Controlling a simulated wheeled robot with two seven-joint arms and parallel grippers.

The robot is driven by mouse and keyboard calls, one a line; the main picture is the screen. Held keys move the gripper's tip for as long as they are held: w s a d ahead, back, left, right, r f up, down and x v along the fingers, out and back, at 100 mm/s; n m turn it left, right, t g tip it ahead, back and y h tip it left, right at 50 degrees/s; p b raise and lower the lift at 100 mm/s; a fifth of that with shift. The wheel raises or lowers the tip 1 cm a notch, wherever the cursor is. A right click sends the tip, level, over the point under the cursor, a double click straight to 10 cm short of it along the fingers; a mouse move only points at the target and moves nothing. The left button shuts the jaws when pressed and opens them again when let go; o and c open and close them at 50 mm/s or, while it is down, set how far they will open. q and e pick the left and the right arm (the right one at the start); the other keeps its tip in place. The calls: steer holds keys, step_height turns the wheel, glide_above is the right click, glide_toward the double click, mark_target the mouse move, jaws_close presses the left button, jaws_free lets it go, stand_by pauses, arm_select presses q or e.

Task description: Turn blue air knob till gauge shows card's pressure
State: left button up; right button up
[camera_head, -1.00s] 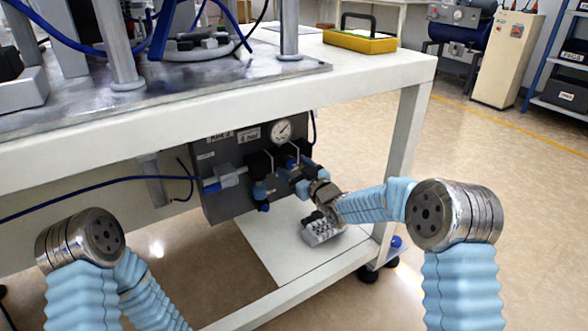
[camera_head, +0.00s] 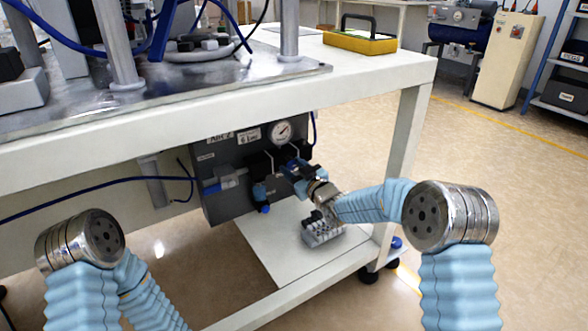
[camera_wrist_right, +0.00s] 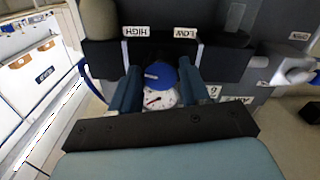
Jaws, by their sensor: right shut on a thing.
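The panel under the table carries a round white gauge (camera_head: 281,131). Left of it is a small white card (camera_head: 249,137) that seems to read "6 bar". My right gripper (camera_head: 297,170) is at the panel below the gauge. In the right wrist view the blue knob (camera_wrist_right: 160,76) sits between its two teal fingers, and the gripper is shut on it. The gauge dial (camera_wrist_right: 160,100) also shows there, upside down and partly covered, with a red mark on it. Its reading is too small to tell. The left gripper is out of view.
The white table (camera_head: 330,95) overhangs the panel, and its right leg (camera_head: 405,135) stands close to my right forearm. A grey block with several pegs (camera_head: 322,232) rests on the lower shelf (camera_head: 275,255). HIGH (camera_wrist_right: 138,32) and LOW (camera_wrist_right: 186,33) labels flank the knob area.

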steer(key=shift+n, duration=2.7)
steer(key=o, duration=1.1)
steer(key=shift+c, duration=0.2)
steer(key=shift+d, duration=0.1)
steer(key=v, duration=1.3)
steer(key=shift+s+d+p, duration=0.2)
steer(key=shift+s+p, duration=0.15)
steer(key=shift+p, duration=0.1)
